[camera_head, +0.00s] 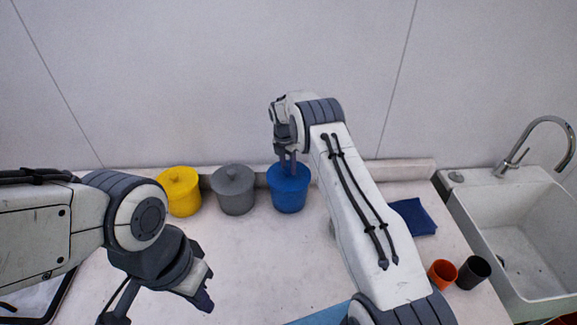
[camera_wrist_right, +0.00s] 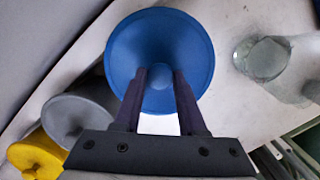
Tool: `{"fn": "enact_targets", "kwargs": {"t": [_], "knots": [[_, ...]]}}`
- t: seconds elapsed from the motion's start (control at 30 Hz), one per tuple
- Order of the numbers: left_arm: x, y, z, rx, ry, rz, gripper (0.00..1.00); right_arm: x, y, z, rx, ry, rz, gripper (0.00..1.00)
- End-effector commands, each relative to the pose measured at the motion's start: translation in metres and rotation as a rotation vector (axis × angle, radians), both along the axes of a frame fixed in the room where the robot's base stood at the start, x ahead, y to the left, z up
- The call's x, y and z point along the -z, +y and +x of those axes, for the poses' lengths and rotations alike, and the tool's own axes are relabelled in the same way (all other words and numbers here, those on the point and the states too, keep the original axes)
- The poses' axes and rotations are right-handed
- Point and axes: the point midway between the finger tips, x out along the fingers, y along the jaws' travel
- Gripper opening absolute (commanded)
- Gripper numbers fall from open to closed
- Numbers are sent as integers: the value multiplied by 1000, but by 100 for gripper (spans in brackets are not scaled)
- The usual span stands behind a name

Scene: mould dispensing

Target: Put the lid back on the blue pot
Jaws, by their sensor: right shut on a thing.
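The blue pot (camera_head: 289,199) stands on the counter at the right end of a row of pots. Its blue lid (camera_wrist_right: 190,45) fills the middle of the right wrist view, a round disc with a knob. My right gripper (camera_head: 288,167) reaches down over the pot; in the right wrist view its fingers (camera_wrist_right: 160,85) are shut on the lid's knob. The lid is over the pot mouth; whether it rests on the rim or hovers slightly above, I cannot tell. My left gripper (camera_head: 204,289) is above the counter at the lower left, apart from the pots; its finger gap is unclear.
A grey pot (camera_head: 234,195) and a yellow pot (camera_head: 181,196), both lidded, stand left of the blue pot. A folded blue cloth (camera_head: 414,217), an orange cup (camera_head: 442,272) and a black cup (camera_head: 474,272) lie right, beside the sink (camera_head: 530,225). A clear glass (camera_wrist_right: 262,58) shows in the wrist view.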

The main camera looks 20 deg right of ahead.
Motion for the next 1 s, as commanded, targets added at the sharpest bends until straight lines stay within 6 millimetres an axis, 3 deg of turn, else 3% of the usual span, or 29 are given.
{"fn": "enact_targets", "kwargs": {"t": [0.87,0.9,1.0], "knots": [[3,0,0,0,0,0,0,0,0,0,0,0,0,0],[3,0,0,0,0,0,0,0,0,0,0,0,0,44],[3,0,0,0,0,0,0,0,0,0,0,0,0,75]]}}
